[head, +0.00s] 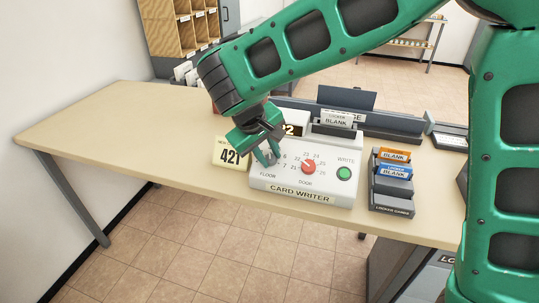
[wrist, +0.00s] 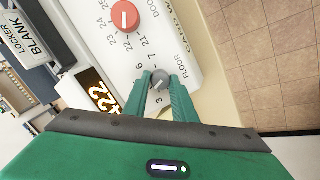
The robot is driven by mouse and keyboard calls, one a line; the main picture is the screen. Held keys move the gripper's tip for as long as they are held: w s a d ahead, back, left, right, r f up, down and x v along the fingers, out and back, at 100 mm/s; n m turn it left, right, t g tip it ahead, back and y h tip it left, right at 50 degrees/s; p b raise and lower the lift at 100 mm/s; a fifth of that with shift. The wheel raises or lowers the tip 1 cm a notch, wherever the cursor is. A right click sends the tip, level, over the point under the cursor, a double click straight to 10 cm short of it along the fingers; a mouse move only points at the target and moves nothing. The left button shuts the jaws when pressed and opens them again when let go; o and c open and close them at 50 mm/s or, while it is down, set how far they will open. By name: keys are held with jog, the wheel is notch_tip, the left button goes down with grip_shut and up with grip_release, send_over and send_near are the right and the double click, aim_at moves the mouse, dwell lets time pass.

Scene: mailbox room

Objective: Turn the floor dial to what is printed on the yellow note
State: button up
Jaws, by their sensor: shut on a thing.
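The card writer (head: 300,195) is a white box on the desk. Its grey floor dial (wrist: 160,80) sits between my fingertips in the wrist view, with small printed numbers around it. The dial's white mark is too small to read surely against the numbers. The yellow note (head: 231,152) stands left of the card writer and shows "421"; its upper text is partly covered. The lit display (wrist: 103,97) appears to read "422".
A red door dial (head: 308,167) and green write button (head: 344,173) are right of the floor dial. A blank locker card (head: 337,119) stands at the back. A card rack (head: 391,190) is at right. The desk's left side (head: 110,118) is clear.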

jog(key=o, duration=1)
jog(key=shift+o, duration=0.2)
jog(key=v, duration=1)
jog(key=shift+r, duration=0.35)
jog(key=shift+s+a, duration=0.15)
jog(key=s+d+f+m+g, duration=0.1)
jog(key=s+d+m, duration=0.15)
jog(key=d, duration=1.15)
jog(key=s+d+m+g, duration=0.1)
jog(key=d+m+g, duration=0.15)
jog(key=d, duration=1.15)
jog(key=s+d+f+m, duration=0.3)
jog(key=s+d+m, duration=0.1)
jog(key=s+d, duration=0.55)
jog(key=s+d+f+m+y, duration=0.1)
jog(key=s+f+m, duration=0.1)
jog(key=s, duration=0.4)
jog(key=s+d+f+m+y, duration=0.1)
jog(key=s+d+f+y, duration=0.1)
jog(key=s, duration=0.4)
jog(key=shift+s+f+m+g, duration=0.2)
jog(key=shift+m+g, duration=0.15)
jog(key=shift+m, duration=0.05)
